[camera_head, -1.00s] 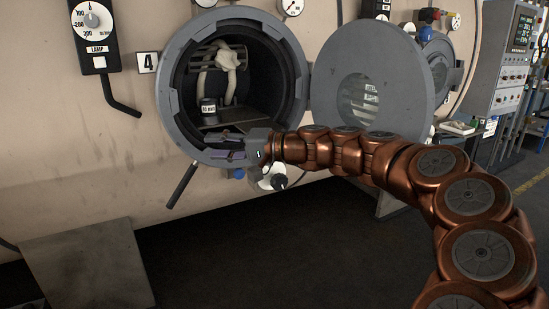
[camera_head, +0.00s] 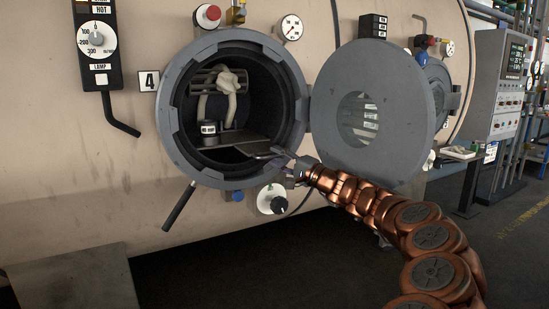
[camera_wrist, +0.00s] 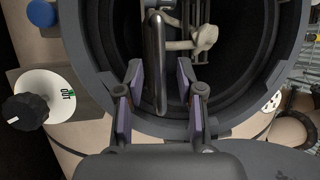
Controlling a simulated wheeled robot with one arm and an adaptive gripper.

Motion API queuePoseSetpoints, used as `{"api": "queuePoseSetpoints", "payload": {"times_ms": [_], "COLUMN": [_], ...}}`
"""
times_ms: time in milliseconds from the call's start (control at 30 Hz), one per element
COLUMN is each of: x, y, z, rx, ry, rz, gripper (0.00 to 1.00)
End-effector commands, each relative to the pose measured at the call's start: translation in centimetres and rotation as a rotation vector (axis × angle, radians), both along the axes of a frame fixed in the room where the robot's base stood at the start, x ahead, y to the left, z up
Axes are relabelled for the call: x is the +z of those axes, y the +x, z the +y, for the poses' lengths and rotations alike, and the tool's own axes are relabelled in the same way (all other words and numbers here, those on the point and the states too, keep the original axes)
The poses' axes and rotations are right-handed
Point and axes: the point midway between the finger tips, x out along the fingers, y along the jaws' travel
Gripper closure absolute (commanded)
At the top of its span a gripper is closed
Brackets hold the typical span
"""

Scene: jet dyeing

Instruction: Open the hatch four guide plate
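The round hatch (camera_head: 234,110) beside the "4" label stands open, its grey door (camera_head: 385,110) swung to the right. Inside its lower part lies a flat grey guide plate (camera_head: 238,138), with a bar handle (camera_head: 262,152) near its front right. In the wrist view the handle (camera_wrist: 155,65) is a smooth grey bar running up the picture. My gripper (camera_head: 287,160) is at the lower right rim of the opening. In the wrist view my gripper (camera_wrist: 160,82) is open, with the handle's near end between its two fingers and gaps on both sides. I cannot tell the depth.
A white dial with a black knob (camera_head: 272,199) sits below the hatch. A black lever (camera_head: 179,207) sticks out at the lower left. Pale knotted cloth (camera_head: 227,82) and a small black labelled cylinder (camera_head: 209,132) are inside. The control cabinet (camera_head: 497,90) stands at right.

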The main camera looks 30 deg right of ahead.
Motion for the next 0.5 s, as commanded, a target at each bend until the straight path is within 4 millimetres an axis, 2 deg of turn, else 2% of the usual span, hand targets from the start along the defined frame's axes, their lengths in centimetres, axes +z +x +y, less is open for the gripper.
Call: {"api": "queuePoseSetpoints", "payload": {"times_ms": [200, 500], "x": [0.25, 0.29], "y": [1.30, 1.38], "z": [0.58, 0.59], "rx": [0.003, 0.002], "ry": [-0.001, 0.001], "rz": [0.000, 0.000], "gripper": [0.63, 0.65]}}
